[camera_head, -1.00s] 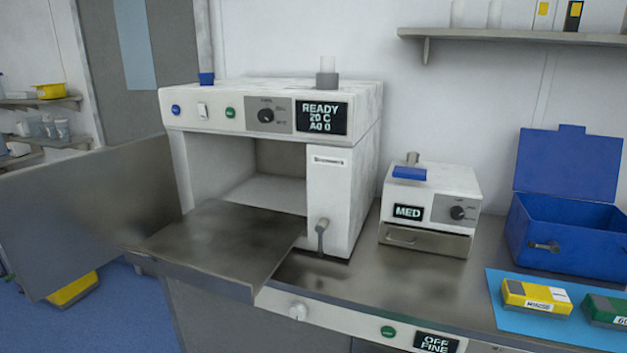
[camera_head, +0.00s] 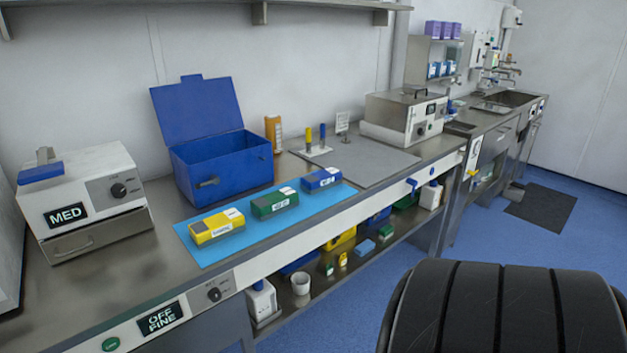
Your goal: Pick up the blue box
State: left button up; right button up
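A small blue box (camera_head: 321,179) with a white label lies at the far right end of a light blue mat (camera_head: 207,251) on the steel counter. A larger blue container (camera_head: 222,166) with its lid raised stands behind the mat. It has a latch on its front, and its inside is mostly hidden. A green box (camera_head: 274,202) and a yellow box (camera_head: 217,227) lie on the mat to the left of the small blue box. Neither of my grippers shows in the view.
A white device reading MED (camera_head: 85,198) stands at the left. The lower shelf (camera_head: 325,285) holds several items. A wall shelf (camera_head: 190,13) hangs above.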

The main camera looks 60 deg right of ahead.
aim_at(314, 183)
jog(key=z, duration=2)
jog(key=i+l+u, duration=0.35)
jog(key=i+l, duration=0.35)
jog(key=l, duration=0.15)
